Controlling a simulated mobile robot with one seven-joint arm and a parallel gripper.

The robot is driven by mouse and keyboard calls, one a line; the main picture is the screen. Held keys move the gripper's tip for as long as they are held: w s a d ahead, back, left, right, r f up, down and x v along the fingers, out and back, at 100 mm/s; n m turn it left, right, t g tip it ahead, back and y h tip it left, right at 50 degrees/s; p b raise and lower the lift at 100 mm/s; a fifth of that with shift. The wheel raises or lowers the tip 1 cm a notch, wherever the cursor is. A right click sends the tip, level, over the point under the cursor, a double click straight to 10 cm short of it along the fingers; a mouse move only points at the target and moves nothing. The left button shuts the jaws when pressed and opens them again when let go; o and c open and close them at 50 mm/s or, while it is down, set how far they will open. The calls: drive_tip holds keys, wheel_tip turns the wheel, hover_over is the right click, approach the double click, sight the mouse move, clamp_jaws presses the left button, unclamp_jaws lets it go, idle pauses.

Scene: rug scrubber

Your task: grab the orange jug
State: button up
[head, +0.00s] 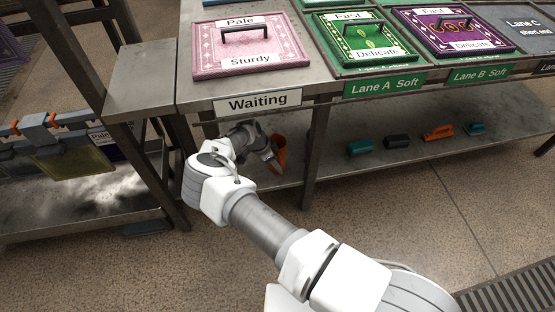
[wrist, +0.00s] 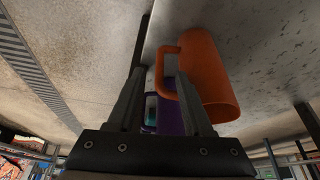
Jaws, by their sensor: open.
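The orange jug (head: 279,150) is on the lower shelf under the Waiting sign, partly hidden by my arm's end. In the wrist view the orange jug (wrist: 210,82) fills the area right of centre, with its handle toward my fingers. My gripper (wrist: 161,78) is open, its two fingers on either side of the handle's line of sight. The right finger overlaps part of the jug in the picture. I cannot tell whether the handle is fully between the fingers or touching them. In the head view my gripper (head: 266,153) is beside the jug, mostly hidden by my wrist.
A purple item (wrist: 169,119) shows behind the fingers. The lower shelf (head: 330,180) also holds a teal brush (head: 360,147), a black item (head: 397,141) and an orange scrubber (head: 438,132) farther right. A table leg (head: 316,155) stands right of the jug. The tabletop is above.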

drive_tip(key=b+x, duration=0.1)
drive_tip(key=x, duration=0.3)
drive_tip(key=shift+w+b, duration=0.1)
drive_tip(key=shift+b, duration=0.3)
drive_tip(key=shift+r, duration=0.1)
clamp_jaws()
idle(0.9)
